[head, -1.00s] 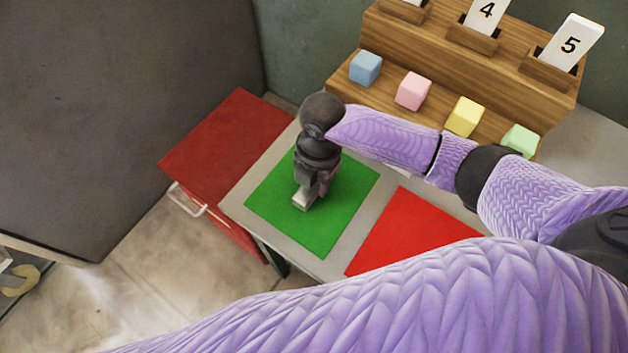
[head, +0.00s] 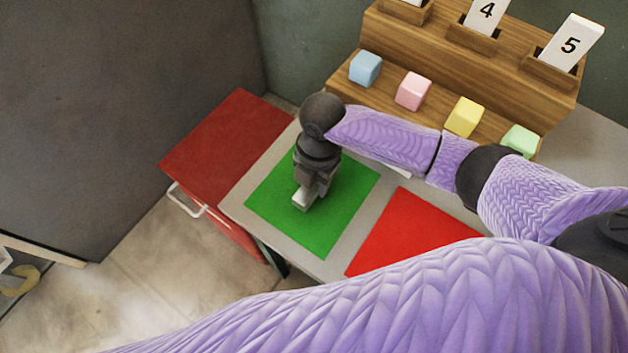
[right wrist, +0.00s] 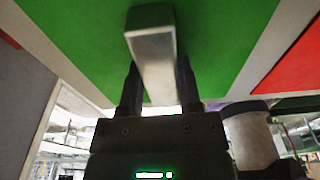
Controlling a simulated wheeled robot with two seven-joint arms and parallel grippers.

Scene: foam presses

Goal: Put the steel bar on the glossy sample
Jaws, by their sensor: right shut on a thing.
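My right gripper (head: 308,189) points down over the green mat (head: 262,200) and is shut on the steel bar (head: 301,201). In the right wrist view the pale metal bar (right wrist: 152,52) sticks out between the two dark fingers (right wrist: 158,68), with green behind it. I cannot tell whether the bar touches the mat. Several small cubes stand on the wooden rack: blue (head: 365,68), pink (head: 413,91), yellow (head: 465,117) and light green (head: 520,140). I cannot tell which one is the glossy sample. My left gripper is out of view.
A red mat (head: 405,232) lies right of the green one on the grey table (head: 240,207). The stepped wooden rack (head: 425,50) with number cards stands behind. A white item (head: 397,172) is mostly hidden by my right forearm. A red drawer cabinet (head: 222,140) stands left.

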